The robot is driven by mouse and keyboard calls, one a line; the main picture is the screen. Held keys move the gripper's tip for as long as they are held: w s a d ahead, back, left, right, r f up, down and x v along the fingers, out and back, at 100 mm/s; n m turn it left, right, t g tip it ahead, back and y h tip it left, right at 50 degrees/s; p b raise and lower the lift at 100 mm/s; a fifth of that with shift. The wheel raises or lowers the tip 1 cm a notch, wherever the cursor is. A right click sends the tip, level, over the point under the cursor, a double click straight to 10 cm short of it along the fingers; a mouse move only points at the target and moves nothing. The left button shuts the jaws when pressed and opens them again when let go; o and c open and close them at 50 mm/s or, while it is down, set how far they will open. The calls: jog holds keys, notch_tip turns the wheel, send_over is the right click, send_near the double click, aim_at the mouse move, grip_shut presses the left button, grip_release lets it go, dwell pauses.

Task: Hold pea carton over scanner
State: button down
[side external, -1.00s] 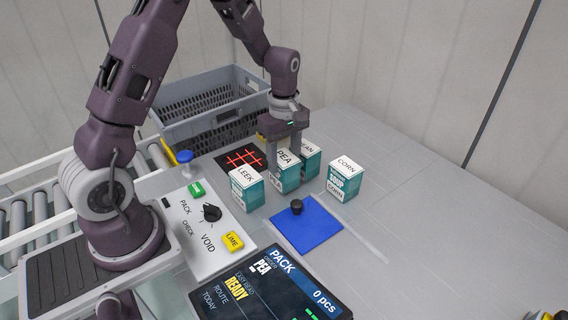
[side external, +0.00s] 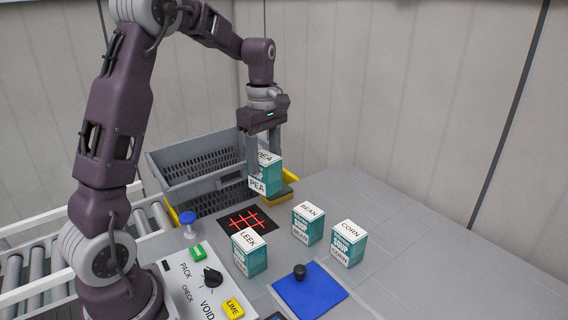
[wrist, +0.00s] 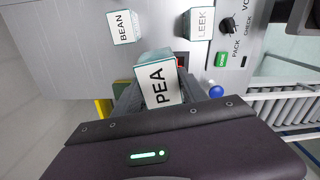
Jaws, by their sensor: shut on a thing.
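The pea carton (side external: 266,178) is white and teal, and my gripper (side external: 265,160) is shut on it, holding it up in the air. In the wrist view the pea carton (wrist: 160,82) sits between my fingers with its PEA label facing the camera. The scanner (side external: 247,221) is a black square with glowing red lines on the table. In the side view the carton appears above and behind the scanner. In the wrist view the carton hides most of the scanner, and only a bit of red (wrist: 181,61) shows beside it.
Leek (side external: 250,252), bean (side external: 308,223) and corn (side external: 348,243) cartons stand on the table. A blue pad with a black knob (side external: 308,290) and a button panel (side external: 190,270) lie in front.

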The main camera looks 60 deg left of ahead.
jog(key=s+a+f+n, duration=0.2)
jog(key=a+f, duration=0.1)
jog(key=a, duration=0.4)
notch_tip(320, 180, down, 8)
jog(key=shift+s+d+f, duration=0.15)
jog(key=shift+s+f, duration=0.05)
jog(key=shift+s, duration=0.05)
jog(key=shift+r, duration=2.3)
